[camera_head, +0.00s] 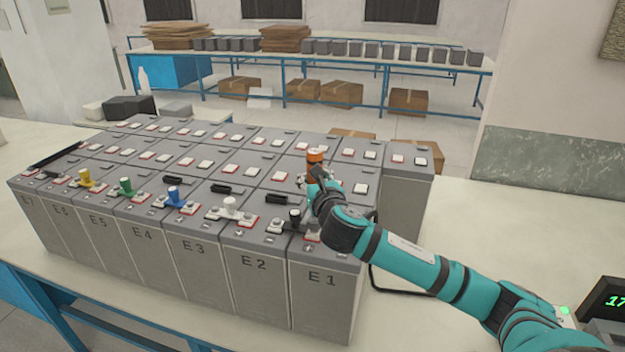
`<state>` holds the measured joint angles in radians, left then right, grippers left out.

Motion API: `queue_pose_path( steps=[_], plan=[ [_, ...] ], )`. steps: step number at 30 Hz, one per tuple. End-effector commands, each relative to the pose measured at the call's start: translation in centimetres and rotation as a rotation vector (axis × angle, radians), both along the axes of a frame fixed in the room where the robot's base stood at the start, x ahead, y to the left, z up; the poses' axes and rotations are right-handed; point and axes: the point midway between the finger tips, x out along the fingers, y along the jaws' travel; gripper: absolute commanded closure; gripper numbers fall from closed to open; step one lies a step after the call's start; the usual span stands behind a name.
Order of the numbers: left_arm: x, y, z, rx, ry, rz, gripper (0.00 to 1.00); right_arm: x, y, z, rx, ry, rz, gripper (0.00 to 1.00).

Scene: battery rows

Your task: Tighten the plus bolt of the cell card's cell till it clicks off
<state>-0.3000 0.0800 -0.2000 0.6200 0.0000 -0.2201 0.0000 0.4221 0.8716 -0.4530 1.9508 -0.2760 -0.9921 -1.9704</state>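Grey battery cells stand in rows on a bench, the front ones marked E1 (321,279) through E7. Their tops carry small red-edged and dark-edged terminal pads. My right gripper (318,182) is over the right part of the block, behind the E1 top. It appears shut on an upright orange-topped tool (315,157). The tool's lower end is hidden by the gripper, so I cannot tell whether it touches a bolt. I cannot make out a cell card or the plus bolt. My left gripper is not in view.
Yellow (84,179), green (125,187), blue (174,197), white (230,206) and black (295,216) upright pieces stand along the front cells. A display with green digits (608,300) is at lower right. The bench right of the cells (470,225) is mostly clear beyond my arm.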

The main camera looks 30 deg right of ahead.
Motion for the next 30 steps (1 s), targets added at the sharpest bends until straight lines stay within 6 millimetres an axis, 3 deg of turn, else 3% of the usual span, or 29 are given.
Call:
queue_pose_path(
  steps=[13,30],
  plan=[
    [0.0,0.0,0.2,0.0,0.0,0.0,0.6,0.0,0.0,3.2,-0.003,-0.011,0.0,1.0],
    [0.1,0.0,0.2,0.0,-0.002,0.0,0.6,0.0,0.0,3.6,-0.003,-0.009,0.0,1.0]
  ],
)
